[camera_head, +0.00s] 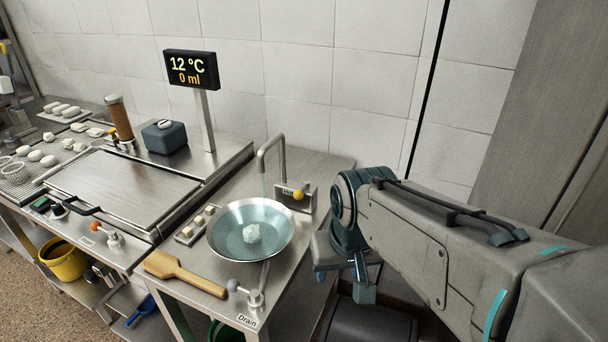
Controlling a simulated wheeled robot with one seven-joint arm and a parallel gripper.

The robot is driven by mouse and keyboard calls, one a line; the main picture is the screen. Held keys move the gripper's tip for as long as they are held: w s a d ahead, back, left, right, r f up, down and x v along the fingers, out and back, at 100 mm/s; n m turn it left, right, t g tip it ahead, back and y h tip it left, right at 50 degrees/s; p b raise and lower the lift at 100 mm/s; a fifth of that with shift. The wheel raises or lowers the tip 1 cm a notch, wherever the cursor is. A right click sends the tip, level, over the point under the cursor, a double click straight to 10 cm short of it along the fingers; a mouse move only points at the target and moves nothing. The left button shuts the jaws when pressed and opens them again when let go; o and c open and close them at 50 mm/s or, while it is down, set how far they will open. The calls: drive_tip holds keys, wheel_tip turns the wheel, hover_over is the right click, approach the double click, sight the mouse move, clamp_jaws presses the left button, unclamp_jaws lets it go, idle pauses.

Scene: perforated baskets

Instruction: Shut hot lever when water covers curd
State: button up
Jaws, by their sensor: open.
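A round metal bowl (219,243) sits on the steel counter, pale blue inside. A white lump of curd (251,233) is in its middle; I cannot tell how deep any water is around it. A tap (268,147) curves over the bowl's back edge. A lever with a yellow ball (298,194) stands on a small labelled box right of the tap; its label is too small to read surely. A display (191,70) reads 12 °C and 0 ml. My gripper (343,277) is open and empty, right of the bowl, apart from it and the lever.
A grey-knobbed lever (234,286) labelled Drain stands before the bowl. An orange-knobbed lever (96,226) is farther left. A yellow bucket (65,262) sits below.

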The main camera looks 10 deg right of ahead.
drive_tip(key=w+r+m, duration=0.2)
drive_tip(key=w+r, duration=0.1)
drive_tip(key=w, duration=0.6)
drive_tip(key=w+r+m, duration=0.2)
drive_tip(key=w+r, duration=0.1)
drive_tip(key=w, duration=0.5)
drive_tip(key=m+g+y+p, duration=0.1)
drive_tip(key=m+y+p, duration=0.1)
drive_tip(key=m, duration=0.3)
approach(300, 191)
drive_tip(key=x, duration=0.9)
drive_tip(key=shift+w+a+f, duration=0.1)
drive_tip(key=shift+a+f, duration=0.05)
drive_tip(key=shift+f, duration=0.15)
drive_tip(key=c, duration=1)
